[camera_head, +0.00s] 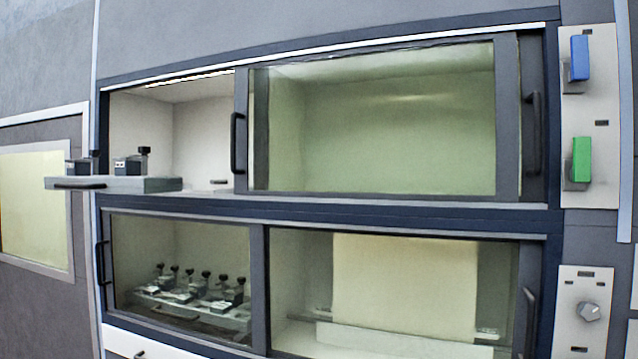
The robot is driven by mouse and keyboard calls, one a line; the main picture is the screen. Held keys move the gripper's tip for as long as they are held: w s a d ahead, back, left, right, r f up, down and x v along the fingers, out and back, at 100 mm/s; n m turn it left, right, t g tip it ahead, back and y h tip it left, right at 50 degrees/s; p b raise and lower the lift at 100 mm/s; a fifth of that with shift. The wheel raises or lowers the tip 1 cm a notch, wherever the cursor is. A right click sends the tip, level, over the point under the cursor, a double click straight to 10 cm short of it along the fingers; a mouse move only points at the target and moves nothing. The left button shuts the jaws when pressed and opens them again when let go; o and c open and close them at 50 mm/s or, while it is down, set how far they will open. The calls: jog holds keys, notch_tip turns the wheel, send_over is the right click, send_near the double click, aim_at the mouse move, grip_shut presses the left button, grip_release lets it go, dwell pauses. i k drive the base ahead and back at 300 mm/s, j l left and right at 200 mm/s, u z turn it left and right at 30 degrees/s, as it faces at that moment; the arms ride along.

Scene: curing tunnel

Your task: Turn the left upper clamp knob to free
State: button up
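A grey tray (150,184) sticks out of the open left part of the upper cabinet. Two dark clamps stand on it. The left upper clamp (77,167) sits near the tray's left end, and its black knob (95,155) stands upright. The right upper clamp (128,167) has a similar black knob (144,151). The knobs are small in this view, so I cannot tell whether either is set to free or locked. My gripper is not in view.
The upper sliding glass door (375,120) covers the right part of its opening. Behind the lower left glass, a rack (190,312) holds several similar clamps. A blue lever (579,57) and a green lever (581,160) are on the right panel, above a round knob (588,311).

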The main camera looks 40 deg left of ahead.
aim_at(94, 154)
jog(key=u, duration=2.5)
jog(key=i+j, duration=0.2)
jog(key=i, duration=0.25)
jog(key=i+j+u, duration=0.1)
jog(key=i, duration=0.35)
jog(key=i+j, duration=0.2)
jog(key=i, duration=0.25)
